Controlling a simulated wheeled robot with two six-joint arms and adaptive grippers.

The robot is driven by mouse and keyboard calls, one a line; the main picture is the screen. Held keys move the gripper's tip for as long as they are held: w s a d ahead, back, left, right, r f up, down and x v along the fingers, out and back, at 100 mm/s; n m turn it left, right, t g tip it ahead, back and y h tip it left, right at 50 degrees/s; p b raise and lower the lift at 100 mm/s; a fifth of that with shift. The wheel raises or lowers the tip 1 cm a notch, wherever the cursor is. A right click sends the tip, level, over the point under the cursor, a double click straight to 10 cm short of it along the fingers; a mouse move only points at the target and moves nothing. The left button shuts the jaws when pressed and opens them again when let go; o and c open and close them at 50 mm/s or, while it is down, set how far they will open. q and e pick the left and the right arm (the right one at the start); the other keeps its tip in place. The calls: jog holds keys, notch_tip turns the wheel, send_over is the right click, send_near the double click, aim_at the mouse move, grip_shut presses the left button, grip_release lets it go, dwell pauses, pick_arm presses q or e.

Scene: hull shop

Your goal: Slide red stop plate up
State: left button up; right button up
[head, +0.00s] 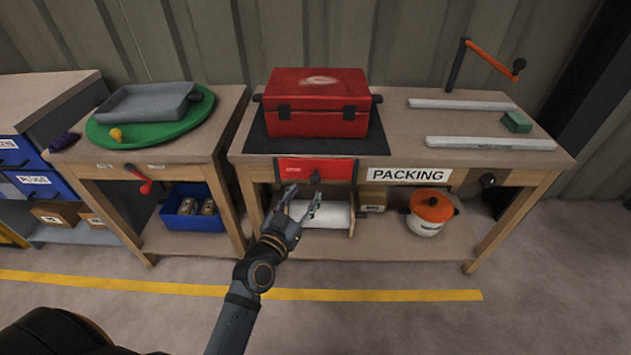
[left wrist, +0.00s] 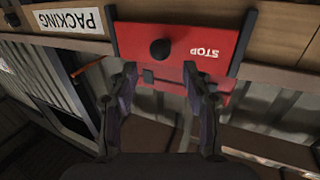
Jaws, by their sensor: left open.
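The red stop plate (head: 335,168) sits on the front of the packing bench below the red toolbox, between dark side rails. In the left wrist view the plate (left wrist: 190,30) appears upside down, with white STOP lettering and a round black knob (left wrist: 160,49). The knob also shows in the head view (head: 316,177). My left gripper (head: 303,196) is open and empty, in front of and just below the plate. In the left wrist view its fingertips (left wrist: 160,72) stand apart on either side of the knob's line, and no contact shows. My right gripper is not in view.
A red toolbox (head: 318,105) stands on a dark mat above the plate. A PACKING sign (head: 408,175) is right of it. A white roll (head: 330,215) and an orange-lidded pot (head: 430,210) sit on the lower shelf. The floor in front is clear.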

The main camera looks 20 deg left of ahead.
aim_at(313, 181)
pick_arm(q)
jog(key=w, duration=0.6)
jog(key=shift+w+d, duration=0.1)
jog(key=shift+d, duration=0.25)
grip_shut()
jog(key=shift+p, duration=0.35)
